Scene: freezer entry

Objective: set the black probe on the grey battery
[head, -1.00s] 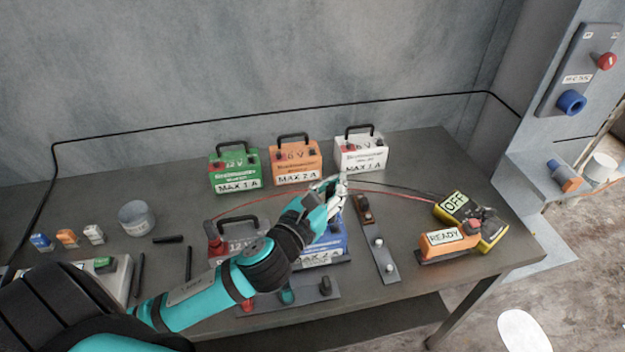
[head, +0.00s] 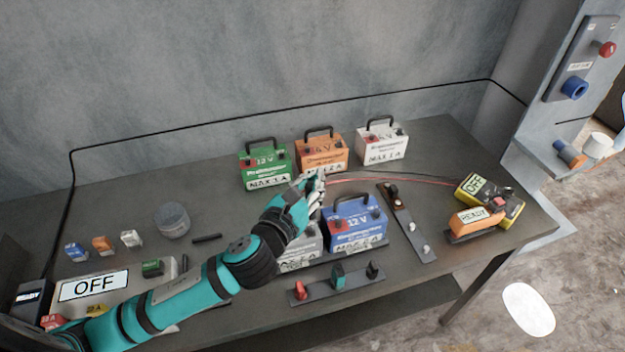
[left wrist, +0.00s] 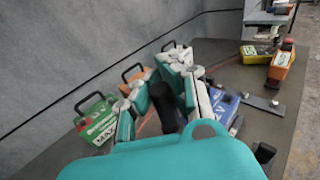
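The grey battery (head: 300,262) stands at the front of the bench, left of the blue battery (head: 354,228). My left arm and hand cover most of it in the head view, including its top. My left gripper (head: 318,182) is above and just behind it, near the orange battery's front. In the left wrist view its fingers close around a dark, thick rod, which looks like the black probe (left wrist: 166,108). A black lead runs from the yellow meter (head: 512,208) to the gripper. The probe's tip is hidden. My right gripper is not in view.
Green (head: 265,168), orange (head: 321,152) and white (head: 382,143) batteries stand behind. A strip with coloured knobs (head: 338,288) lies in front, and a metal strip (head: 410,228) lies right of the blue battery. An orange READY box (head: 475,220) is at right.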

